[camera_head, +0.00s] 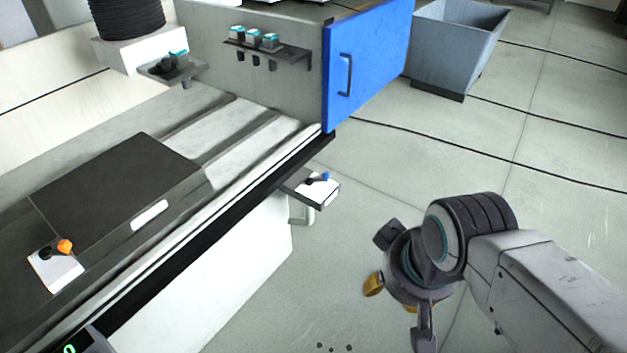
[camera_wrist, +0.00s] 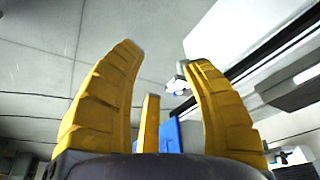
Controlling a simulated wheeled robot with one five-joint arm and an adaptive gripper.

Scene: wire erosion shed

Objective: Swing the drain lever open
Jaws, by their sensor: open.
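Several small levers show, and I cannot tell for sure which is the drain lever. A blue-tipped lever (camera_head: 325,176) sits on a small bracket at the machine's front edge. An orange-tipped lever (camera_head: 64,246) stands on a white plate at the lower left. A teal-tipped lever (camera_head: 179,54) is on a bracket at the upper left. My gripper (camera_head: 390,300) is open and empty, right of and nearer than the blue-tipped lever, clear of the machine. In the wrist view its yellow fingers (camera_wrist: 163,62) are spread, with a small bracket (camera_wrist: 178,86) between and beyond them.
A blue door (camera_head: 370,65) with a dark handle stands at the machine's far end. A grey bin (camera_head: 455,45) is behind it on the floor. A dark flat panel (camera_head: 115,180) covers part of the machine top. The tiled floor (camera_head: 560,190) at right is clear.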

